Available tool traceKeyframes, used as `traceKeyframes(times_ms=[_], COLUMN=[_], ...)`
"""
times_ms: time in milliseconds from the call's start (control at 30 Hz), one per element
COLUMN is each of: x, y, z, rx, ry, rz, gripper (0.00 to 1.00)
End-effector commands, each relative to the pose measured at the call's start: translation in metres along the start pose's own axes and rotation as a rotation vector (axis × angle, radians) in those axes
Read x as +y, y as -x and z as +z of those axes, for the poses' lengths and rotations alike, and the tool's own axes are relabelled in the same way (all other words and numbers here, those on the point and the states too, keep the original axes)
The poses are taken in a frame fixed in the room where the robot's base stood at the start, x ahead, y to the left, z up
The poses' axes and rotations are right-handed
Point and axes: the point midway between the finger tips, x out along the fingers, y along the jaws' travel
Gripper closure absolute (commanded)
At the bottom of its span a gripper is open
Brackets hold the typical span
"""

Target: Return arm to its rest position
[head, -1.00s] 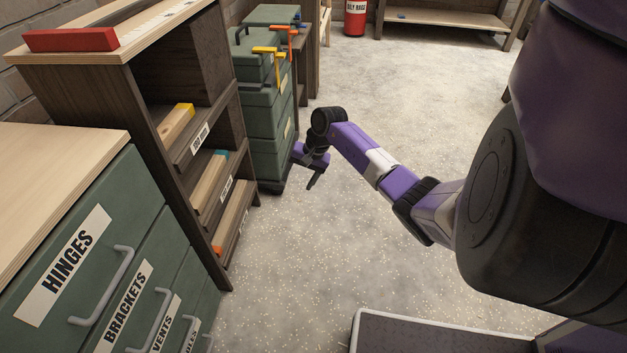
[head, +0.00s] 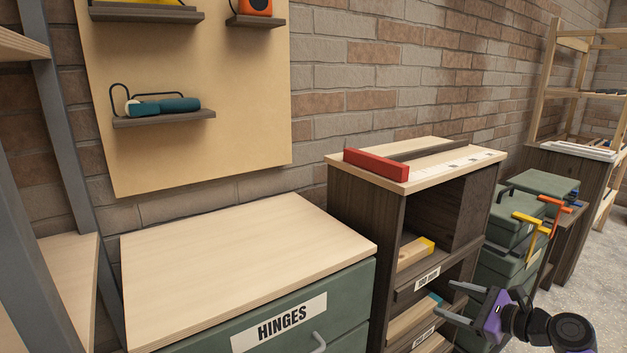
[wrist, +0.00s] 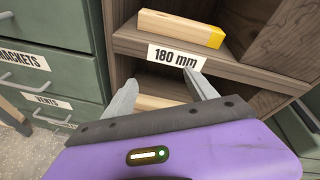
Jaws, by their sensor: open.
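My gripper (head: 463,304) is at the lower right of the head view, in front of the dark wooden shelf unit (head: 363,220). Its two grey fingers are spread apart and point toward the shelves. In the wrist view my gripper (wrist: 163,97) is open with nothing between its fingers. The fingertips appear just below the shelf edge with the "180 mm" label (wrist: 177,57); whether they touch it I cannot tell. A wooden block with a yellow end (wrist: 180,27) lies on that shelf, above the fingers. Most of my arm is outside the head view.
A green drawer cabinet (head: 330,285) marked HINGES stands left of the shelf unit, its top bare. A red bar (head: 376,164) lies on the unit's top. Green toolboxes (head: 520,205) with orange and yellow clamps stand to the right. Open floor (head: 590,275) shows at far right.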

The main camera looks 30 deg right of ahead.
Motion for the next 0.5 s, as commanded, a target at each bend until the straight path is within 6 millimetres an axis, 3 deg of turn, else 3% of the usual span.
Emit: traceKeyframes(times_ms=[33,100,233,333,500], x=[0.011,0.023,0.050,0.070,0.110], y=[-0.011,-0.019,-0.014,0.001,0.033], z=[0.035,0.082,0.160,0.196,0.220], rx=[-0.114,-0.277,-0.591,-0.788,-1.035], ry=[-0.129,-0.337,-0.786,-1.123,-1.671], rz=[-0.023,-0.044,-0.020,0.042,0.192], gripper=[0.34,0.34,0.34,0.34,0.34])
